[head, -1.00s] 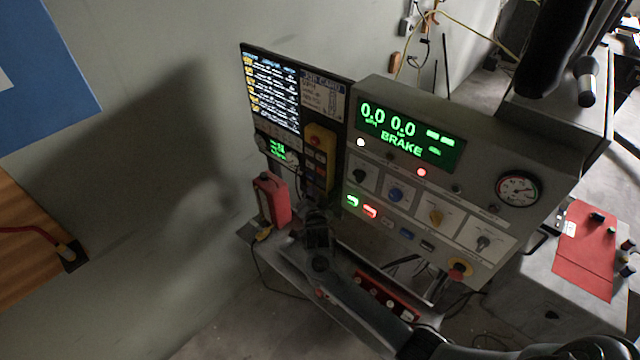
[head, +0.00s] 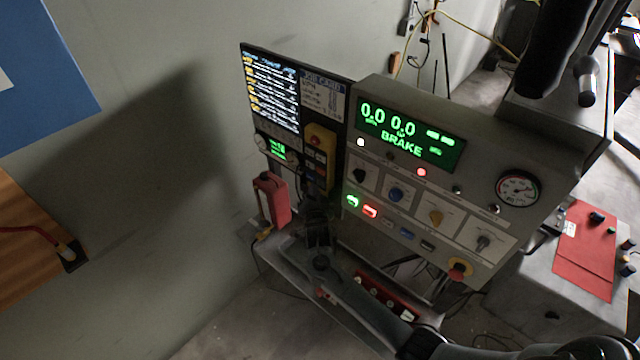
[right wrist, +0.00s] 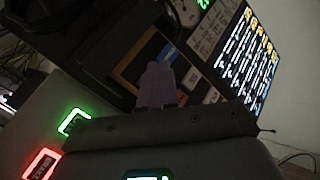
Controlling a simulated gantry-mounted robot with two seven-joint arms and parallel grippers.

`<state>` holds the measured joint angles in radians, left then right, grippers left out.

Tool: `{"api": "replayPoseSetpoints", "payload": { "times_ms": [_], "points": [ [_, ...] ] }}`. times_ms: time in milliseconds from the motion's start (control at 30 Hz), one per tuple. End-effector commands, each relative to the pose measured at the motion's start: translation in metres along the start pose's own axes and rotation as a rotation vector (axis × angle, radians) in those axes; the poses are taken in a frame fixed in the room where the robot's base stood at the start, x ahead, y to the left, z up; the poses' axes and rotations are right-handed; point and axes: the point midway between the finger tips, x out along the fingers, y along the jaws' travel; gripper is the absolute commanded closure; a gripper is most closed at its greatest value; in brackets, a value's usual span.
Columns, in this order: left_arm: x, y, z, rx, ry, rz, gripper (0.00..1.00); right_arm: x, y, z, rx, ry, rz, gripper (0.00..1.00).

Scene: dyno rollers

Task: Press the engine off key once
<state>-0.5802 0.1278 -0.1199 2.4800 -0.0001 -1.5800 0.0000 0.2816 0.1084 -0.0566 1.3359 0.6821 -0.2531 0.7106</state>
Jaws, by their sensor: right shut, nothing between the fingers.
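A yellow-framed key pendant (head: 323,142) with dark keys hangs on the left of the console. It also shows in the right wrist view (right wrist: 128,75). I cannot read which key is engine off. My right gripper (head: 318,213) is in front of the pendant's lower end and hides part of it. In the right wrist view its fingers (right wrist: 158,72) are shut, empty and pointed at the pendant; contact cannot be told. A green-lit button (head: 352,201) and a red-lit button (head: 370,211) sit on the console to the right. My left gripper is not in view.
The grey console (head: 480,180) has a green display (head: 410,133) reading BRAKE, several knobs and a red-yellow stop knob (head: 459,269). A lit job screen (head: 272,95) stands left of the pendant. A red can (head: 272,200) stands close left of my gripper.

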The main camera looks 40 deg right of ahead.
Motion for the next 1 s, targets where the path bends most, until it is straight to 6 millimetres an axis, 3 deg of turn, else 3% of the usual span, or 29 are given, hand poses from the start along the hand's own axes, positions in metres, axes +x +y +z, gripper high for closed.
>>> {"api": "replayPoseSetpoints", "payload": {
  "times_ms": [1000],
  "points": [
    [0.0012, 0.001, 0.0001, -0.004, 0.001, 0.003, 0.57, 0.0068, 0.0048, -0.0048, 0.0, 0.0, 0.0, 1.0]
  ]
}}
